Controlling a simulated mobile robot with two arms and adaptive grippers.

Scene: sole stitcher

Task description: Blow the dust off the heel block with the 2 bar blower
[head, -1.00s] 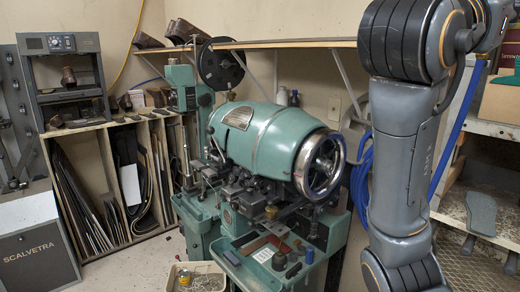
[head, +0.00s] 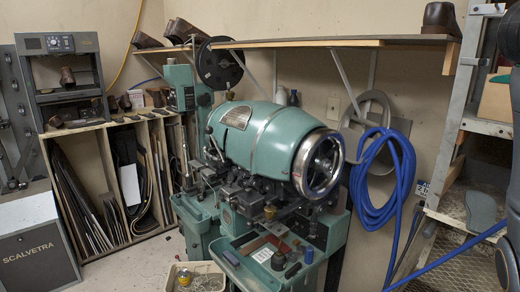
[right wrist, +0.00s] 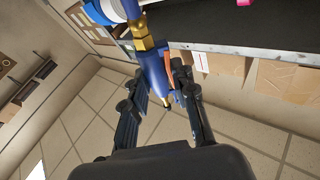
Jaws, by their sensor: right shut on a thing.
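In the right wrist view the blower (right wrist: 150,64) is a blue tool with a brass fitting and a narrow tip. My right gripper (right wrist: 161,92) is shut on it, with a dark finger on either side of its body. In the head view only parts of my right arm show at the right edge, and neither the gripper nor the blower shows there. My left gripper is in no view.
The green stitching machine (head: 262,138) stands in the middle, with a tray of parts (head: 196,281) below. A coiled blue hose (head: 380,185) hangs on the wall behind. A wooden shelf (head: 320,43) runs above. A metal rack (head: 445,230) stands at the right.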

